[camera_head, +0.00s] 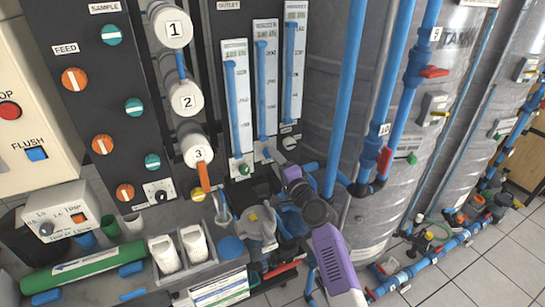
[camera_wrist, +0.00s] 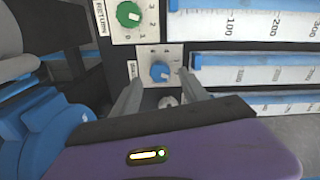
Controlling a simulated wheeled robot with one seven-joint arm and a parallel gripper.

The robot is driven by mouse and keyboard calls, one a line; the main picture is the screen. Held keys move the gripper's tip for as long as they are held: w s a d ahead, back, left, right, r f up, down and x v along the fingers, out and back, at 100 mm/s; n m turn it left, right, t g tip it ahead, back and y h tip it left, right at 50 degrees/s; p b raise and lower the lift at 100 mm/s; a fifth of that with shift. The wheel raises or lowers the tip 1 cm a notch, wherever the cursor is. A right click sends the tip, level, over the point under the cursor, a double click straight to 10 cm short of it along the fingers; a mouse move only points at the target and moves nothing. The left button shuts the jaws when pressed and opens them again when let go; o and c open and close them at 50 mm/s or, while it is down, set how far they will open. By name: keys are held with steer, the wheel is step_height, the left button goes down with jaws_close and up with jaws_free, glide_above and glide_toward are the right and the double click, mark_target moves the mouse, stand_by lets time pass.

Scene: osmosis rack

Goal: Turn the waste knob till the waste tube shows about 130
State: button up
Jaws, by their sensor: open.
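The blue knob (camera_wrist: 160,71) sits on a white dial plate at the foot of the middle flow tube; its small label is too blurred to read surely, but it appears to be the waste knob. My gripper (camera_wrist: 158,84) is open, its two grey fingers either side of the lower part of this plate. The knob is seen between and just beyond the fingertips; contact cannot be told. In the head view my gripper (camera_head: 277,158) is at the tube feet and hides the knob. The middle tube (camera_head: 265,80) holds a tall blue column; its value is unreadable.
The green return knob (camera_wrist: 128,14) is beside the blue one, at the foot of the left tube (camera_head: 238,100). Blue pipes (camera_head: 345,95) and a grey tank run close on the right.

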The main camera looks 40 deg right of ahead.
steer(key=v, duration=0.4)
steer(key=shift+s, duration=0.4)
steer(key=s+a+n+g+y, duration=0.1)
steer(key=s+a+n, duration=0.5)
steer(key=s, duration=0.8)
steer(key=s+a+n+y, duration=0.2)
steer(key=s+a+n, duration=0.4)
steer(key=s+a, duration=0.5)
steer(key=s+a+n+g+y, duration=0.1)
steer(key=s+a+n, duration=0.6)
steer(key=s, duration=1.1)
steer(key=shift+a+g+y, duration=0.3)
steer(key=shift+a+y, duration=0.2)
steer(key=shift+a, duration=0.65)
